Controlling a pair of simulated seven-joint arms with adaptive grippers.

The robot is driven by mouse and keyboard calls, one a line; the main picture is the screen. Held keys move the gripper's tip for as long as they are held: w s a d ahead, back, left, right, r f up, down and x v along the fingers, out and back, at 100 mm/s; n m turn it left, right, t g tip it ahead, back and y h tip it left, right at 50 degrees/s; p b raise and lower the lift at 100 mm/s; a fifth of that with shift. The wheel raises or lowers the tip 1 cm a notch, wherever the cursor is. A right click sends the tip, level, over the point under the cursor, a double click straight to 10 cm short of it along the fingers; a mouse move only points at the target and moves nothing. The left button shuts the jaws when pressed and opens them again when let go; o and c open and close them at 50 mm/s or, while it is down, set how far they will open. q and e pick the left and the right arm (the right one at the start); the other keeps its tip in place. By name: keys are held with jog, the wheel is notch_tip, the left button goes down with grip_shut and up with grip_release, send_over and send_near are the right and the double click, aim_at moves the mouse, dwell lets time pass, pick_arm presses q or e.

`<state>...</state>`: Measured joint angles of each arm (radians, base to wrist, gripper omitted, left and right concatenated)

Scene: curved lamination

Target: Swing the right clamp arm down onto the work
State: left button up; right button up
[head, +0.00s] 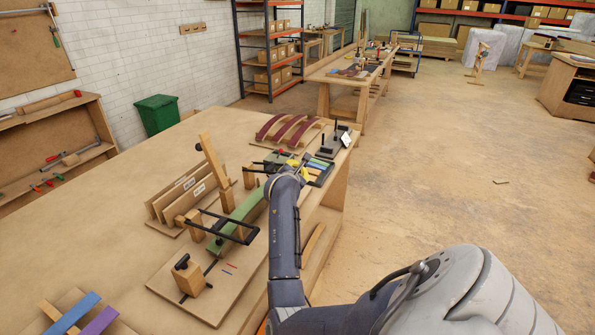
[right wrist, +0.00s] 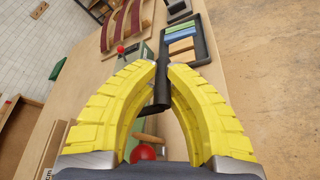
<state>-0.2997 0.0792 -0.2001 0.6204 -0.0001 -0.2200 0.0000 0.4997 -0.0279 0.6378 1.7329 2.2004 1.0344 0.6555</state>
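The work is a long green strip (head: 240,212) on a wooden base board (head: 225,295), with black clamp frames (head: 225,228) across its near part. A tilted wooden upright (head: 215,160) stands beside it. My right gripper (head: 302,173) is at the far right end of the work, and my arm hides much of that end. In the right wrist view its yellow fingers (right wrist: 163,66) are close together on either side of a black handle (right wrist: 162,90) that fills the gap between the tips. A red ball (right wrist: 143,153) shows below between the fingers. My left gripper is not seen.
A rack of curved dark red strips (head: 290,128) stands on the bench behind. A black tray (head: 318,174) with coloured pieces lies at the bench's right edge. Wooden boards (head: 180,190) stand left of the work. The bench's left half is mostly clear.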

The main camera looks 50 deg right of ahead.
jog(key=o, duration=0.7)
jog(key=shift+r, duration=0.3)
jog(key=shift+s+a, duration=0.2)
jog(key=shift+a, duration=0.2)
jog(key=shift+v, duration=5.5)
jog(key=shift+s, duration=0.1)
